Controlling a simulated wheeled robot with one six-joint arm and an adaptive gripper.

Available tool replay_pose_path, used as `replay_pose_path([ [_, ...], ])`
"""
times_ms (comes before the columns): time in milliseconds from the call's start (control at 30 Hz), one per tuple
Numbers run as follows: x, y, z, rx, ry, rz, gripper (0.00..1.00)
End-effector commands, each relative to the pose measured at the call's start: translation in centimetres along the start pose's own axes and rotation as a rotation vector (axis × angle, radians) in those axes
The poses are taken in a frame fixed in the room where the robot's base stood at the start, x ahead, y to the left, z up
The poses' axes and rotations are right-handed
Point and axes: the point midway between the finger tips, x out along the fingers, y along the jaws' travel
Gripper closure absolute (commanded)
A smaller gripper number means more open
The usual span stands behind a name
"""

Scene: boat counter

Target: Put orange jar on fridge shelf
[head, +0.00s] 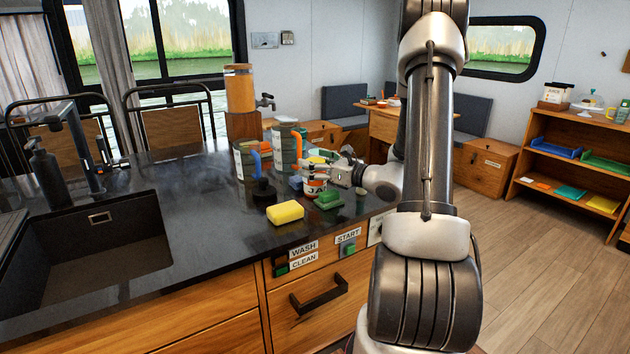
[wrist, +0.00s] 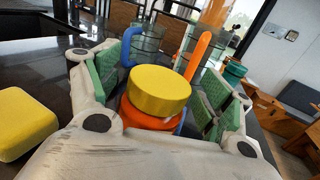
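The orange jar (head: 315,188) stands on the dark counter and shows a white label with the letters "JA". In the wrist view its round yellow lid (wrist: 160,90) sits above the orange body (wrist: 145,118). My gripper (head: 328,172) is at the jar, reaching in from the right and partly covering its top. In the wrist view my gripper (wrist: 158,95) is open, with a green-padded finger on each side of the jar. Gaps seem to show beside the lid; contact cannot be told. No fridge shelf can be made out in either view.
A yellow sponge (head: 285,212) and a green block (head: 328,200) lie close in front of the jar. Glass mugs with blue (head: 246,160) and orange (head: 287,146) handles stand behind. A sink (head: 90,245) is at left. Open shelves (head: 575,165) stand far right.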

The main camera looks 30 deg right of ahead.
Motion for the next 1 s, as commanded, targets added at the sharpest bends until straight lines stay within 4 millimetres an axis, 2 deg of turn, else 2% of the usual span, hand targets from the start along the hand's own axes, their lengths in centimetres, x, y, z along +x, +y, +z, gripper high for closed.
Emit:
replay_pose_path([
  [33, 0.0, 0.0, 0.0, 0.0, 0.0, 0.0, 0.35],
  [400, 0.0, 0.0, 0.0, 0.0, 0.0, 0.0, 1.0],
  [633, 0.0, 0.0, 0.1, -0.002, -0.001, 0.0, 1.0],
  [767, 0.0, 0.0, 0.8, -0.004, -0.002, 0.0, 1.0],
  [1000, 0.0, 0.0, 4.2, -0.007, -0.004, 0.0, 1.0],
])
